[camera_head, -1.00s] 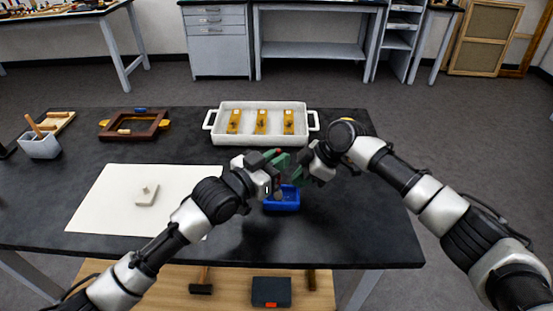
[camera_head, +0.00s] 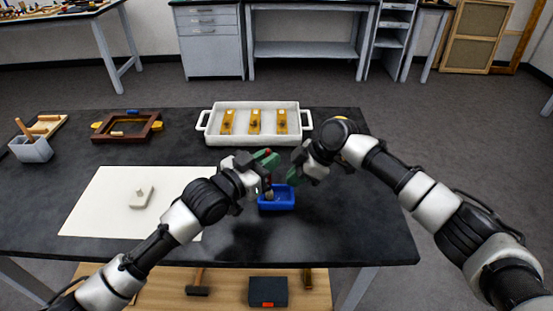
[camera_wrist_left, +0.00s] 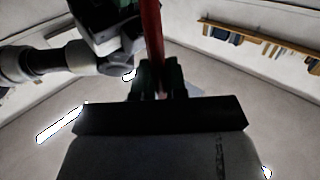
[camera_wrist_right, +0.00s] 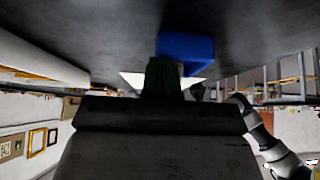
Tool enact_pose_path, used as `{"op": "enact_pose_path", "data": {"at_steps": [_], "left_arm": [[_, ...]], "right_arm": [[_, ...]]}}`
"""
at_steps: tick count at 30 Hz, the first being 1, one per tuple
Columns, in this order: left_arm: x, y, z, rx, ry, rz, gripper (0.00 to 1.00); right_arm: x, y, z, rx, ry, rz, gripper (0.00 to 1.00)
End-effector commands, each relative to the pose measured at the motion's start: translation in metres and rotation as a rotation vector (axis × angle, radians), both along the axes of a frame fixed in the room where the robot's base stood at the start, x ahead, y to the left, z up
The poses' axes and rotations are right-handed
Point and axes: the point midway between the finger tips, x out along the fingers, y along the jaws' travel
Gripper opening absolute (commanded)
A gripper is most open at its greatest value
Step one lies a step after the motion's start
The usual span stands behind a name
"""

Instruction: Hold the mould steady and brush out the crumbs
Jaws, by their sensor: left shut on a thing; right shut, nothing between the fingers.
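The blue mould (camera_head: 277,204) is a small open tray on the black table, right of centre. It also shows in the right wrist view (camera_wrist_right: 186,48). My left gripper (camera_head: 267,163) is shut on the brush, whose red handle (camera_wrist_left: 152,38) shows in the left wrist view. The brush head (camera_head: 269,193) points down at the left part of the mould; I cannot tell if it touches. My right gripper (camera_head: 296,175) is shut and empty, just above and right of the mould's far edge, apart from it or nearly touching. Crumbs are too small to make out.
A white tray (camera_head: 206,121) with several yellow pieces stands behind. A white sheet (camera_head: 90,205) with a small pale block (camera_head: 138,196) lies left. A brown frame (camera_head: 127,126) and grey pot (camera_head: 32,150) are farther left. The table right of the mould is free.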

Motion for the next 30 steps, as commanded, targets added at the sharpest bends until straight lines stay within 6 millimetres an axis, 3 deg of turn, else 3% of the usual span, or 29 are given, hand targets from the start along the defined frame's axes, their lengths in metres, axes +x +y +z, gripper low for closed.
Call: {"op": "enact_pose_path", "data": {"at_steps": [4,19,30], "left_arm": [[0.0,-0.001,-0.002,0.002,0.002,0.0,0.0],[0.0,-0.038,0.0,0.001,0.001,0.0,0.0],[0.0,-0.013,0.0,0.005,-0.001,0.001,0.0]], "right_arm": [[-0.001,-0.001,-0.004,-0.005,0.005,0.0,0.0],[-0.001,-0.001,-0.004,-0.005,0.005,0.0,0.0],[-0.001,-0.001,-0.004,-0.005,0.005,0.0,0.0]]}}
